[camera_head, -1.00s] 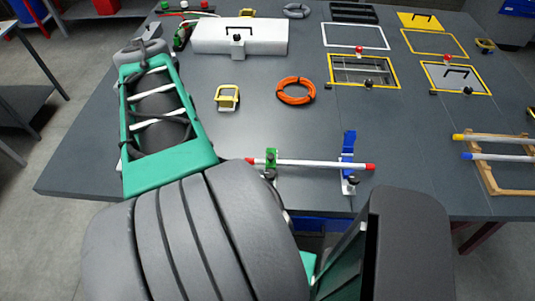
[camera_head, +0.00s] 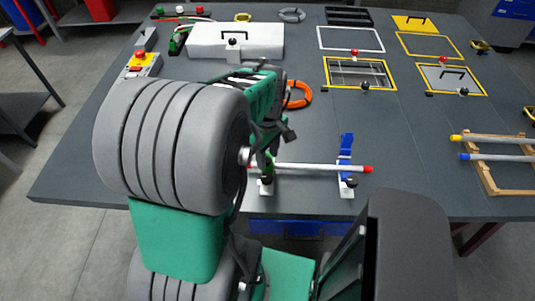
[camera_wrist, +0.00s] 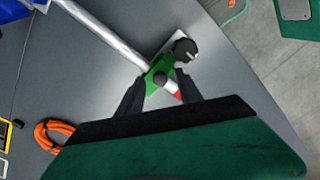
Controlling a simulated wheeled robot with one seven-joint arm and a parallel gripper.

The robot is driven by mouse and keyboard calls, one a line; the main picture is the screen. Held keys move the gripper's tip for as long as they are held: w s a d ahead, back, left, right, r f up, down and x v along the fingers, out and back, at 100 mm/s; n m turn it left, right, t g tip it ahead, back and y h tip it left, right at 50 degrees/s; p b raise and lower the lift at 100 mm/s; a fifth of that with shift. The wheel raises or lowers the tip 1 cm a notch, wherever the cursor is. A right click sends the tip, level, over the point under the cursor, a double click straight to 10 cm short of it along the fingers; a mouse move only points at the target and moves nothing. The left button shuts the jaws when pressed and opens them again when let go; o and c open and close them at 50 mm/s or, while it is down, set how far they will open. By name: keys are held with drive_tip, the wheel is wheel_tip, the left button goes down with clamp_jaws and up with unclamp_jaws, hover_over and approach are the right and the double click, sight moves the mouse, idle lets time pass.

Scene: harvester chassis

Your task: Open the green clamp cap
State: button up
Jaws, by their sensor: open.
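The green clamp cap (camera_wrist: 158,70) lies across a white rod near the rod's red end in the wrist view. In the head view the green clamp (camera_head: 266,180) is partly hidden by my arm. The white rod (camera_head: 308,167) runs from it to a blue clamp (camera_head: 346,150), whose blue part stands up. My gripper (camera_wrist: 163,82) is open, with one finger on each side of the green clamp; I cannot tell whether they touch it. In the head view my gripper is largely hidden behind the arm.
An orange ring (camera_head: 299,95) lies behind my arm. A white box (camera_head: 235,42), an emergency-stop box (camera_head: 140,66) and yellow-framed panels (camera_head: 362,72) stand farther back. A wooden frame with rods (camera_head: 487,170) is at right. The table (camera_head: 420,150) is clear between the blue clamp and this frame.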

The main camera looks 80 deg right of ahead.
clamp_jaws()
idle(0.4)
idle(1.0)
